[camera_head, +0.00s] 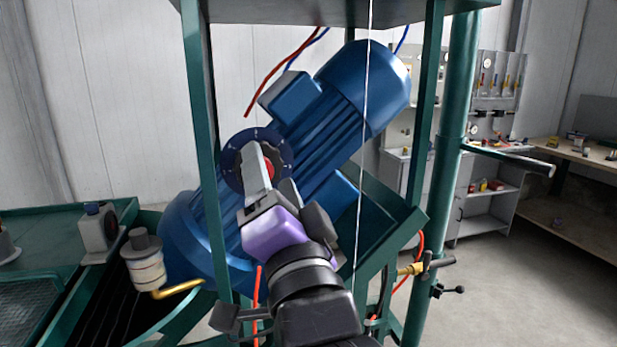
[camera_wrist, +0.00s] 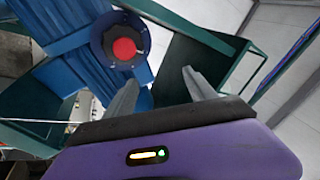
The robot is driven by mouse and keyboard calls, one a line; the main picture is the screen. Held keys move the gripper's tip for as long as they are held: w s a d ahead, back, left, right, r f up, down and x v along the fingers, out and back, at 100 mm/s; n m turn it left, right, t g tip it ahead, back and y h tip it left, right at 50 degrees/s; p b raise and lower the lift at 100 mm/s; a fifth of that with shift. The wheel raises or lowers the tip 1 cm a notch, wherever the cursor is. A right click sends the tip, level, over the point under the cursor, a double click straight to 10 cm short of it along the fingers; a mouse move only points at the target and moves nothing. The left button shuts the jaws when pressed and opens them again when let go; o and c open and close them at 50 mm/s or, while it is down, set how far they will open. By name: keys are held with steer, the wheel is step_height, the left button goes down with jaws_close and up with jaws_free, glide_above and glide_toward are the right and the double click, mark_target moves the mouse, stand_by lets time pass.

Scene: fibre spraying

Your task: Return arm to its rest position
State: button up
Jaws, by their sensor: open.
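My gripper (camera_head: 270,166) is in the middle of the head view, with its purple body and two grey fingers. In the wrist view its fingers (camera_wrist: 159,78) stand apart with nothing between them. Beyond the fingers is a round dark-blue disc with a red centre (camera_wrist: 124,48), on the blue machine. In the head view the red centre (camera_head: 269,168) is partly hidden by a finger. I cannot tell the exact gap between the fingertips and the disc.
The large blue motor-like machine (camera_head: 325,115) sits tilted in a green frame (camera_head: 430,110). A thin white cord (camera_head: 366,130) hangs in front. A green bench (camera_head: 40,222) stands left. Shelves (camera_head: 490,205) and a workbench (camera_head: 572,155) stand behind at right, with open floor before them.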

steer(key=s+d+f+n, duration=0.5)
steer(key=s+d+f, duration=0.15)
steer(key=f, duration=0.45)
steer(key=s+d+f+n, duration=0.5)
steer(key=s+d+f, duration=0.15)
steer(key=f, duration=0.45)
steer(key=s+d+f+m+g+h, duration=0.1)
steer(key=s+d+f, duration=0.3)
steer(key=s, duration=0.4)
steer(key=s+d+f+g+h, duration=0.3)
steer(key=s+f, duration=0.3)
steer(key=s, duration=0.3)
steer(key=s+d+f+m+g+h, duration=0.1)
steer(key=s+d+f, duration=0.3)
steer(key=s, duration=0.5)
steer(key=shift+s+d+f+m+g+h, duration=0.15)
steer(key=shift+d+f+m+g+h, duration=0.2)
steer(key=shift+f+g+h, duration=0.3)
steer(key=shift+r, duration=0.1)
